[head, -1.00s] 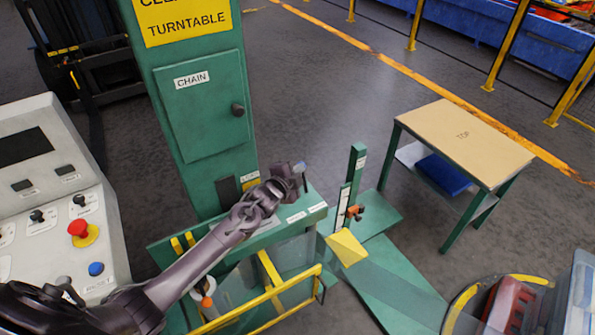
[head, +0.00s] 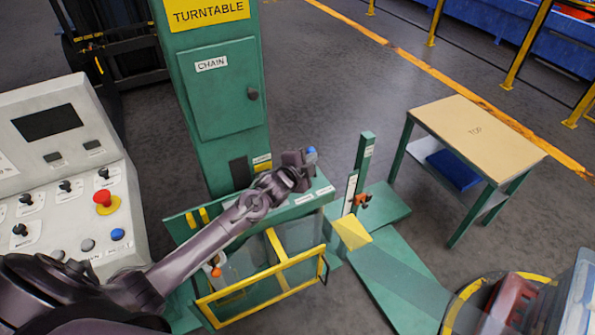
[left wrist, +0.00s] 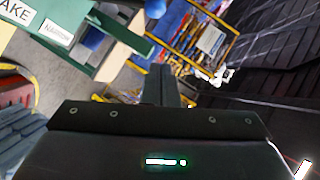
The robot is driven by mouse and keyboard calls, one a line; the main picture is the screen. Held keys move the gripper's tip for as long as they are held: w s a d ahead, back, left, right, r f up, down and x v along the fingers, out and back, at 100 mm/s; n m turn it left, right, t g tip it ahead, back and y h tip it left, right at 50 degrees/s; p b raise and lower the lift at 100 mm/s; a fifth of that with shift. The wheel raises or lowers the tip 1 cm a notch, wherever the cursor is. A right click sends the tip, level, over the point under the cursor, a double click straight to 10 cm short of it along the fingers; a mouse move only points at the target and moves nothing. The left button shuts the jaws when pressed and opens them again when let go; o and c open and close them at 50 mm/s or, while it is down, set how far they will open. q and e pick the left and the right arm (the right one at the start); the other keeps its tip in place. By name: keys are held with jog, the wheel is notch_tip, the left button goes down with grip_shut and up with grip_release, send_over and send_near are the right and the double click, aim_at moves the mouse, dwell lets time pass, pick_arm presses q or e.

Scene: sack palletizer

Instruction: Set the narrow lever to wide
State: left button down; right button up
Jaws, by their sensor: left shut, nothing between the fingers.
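A small blue knob (head: 311,152) shows at the end of my left gripper in the head view; a blue ball (left wrist: 155,8), probably the same knob, is at the top edge of the left wrist view. A white label reading NARROW (left wrist: 57,31) is on a green part at upper left there. My left gripper (head: 303,166) is shut and empty above the labelled green ledge (head: 325,194) beside the turntable column. Its dark fingers (left wrist: 164,85) are together in the left wrist view, below the blue ball. The lever's shaft and exact setting are hidden or too small to tell. My right gripper is out of view.
A grey control panel (head: 60,165) with a red button (head: 104,199) stands at left. The green column (head: 215,110) rises behind my arm. A yellow-framed guard (head: 268,280) is below it. A green post (head: 362,165) and a table (head: 480,130) stand right, with open floor between.

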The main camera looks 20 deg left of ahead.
pick_arm(q)
jog(key=a+b+v, duration=0.1)
jog(key=v, duration=0.6)
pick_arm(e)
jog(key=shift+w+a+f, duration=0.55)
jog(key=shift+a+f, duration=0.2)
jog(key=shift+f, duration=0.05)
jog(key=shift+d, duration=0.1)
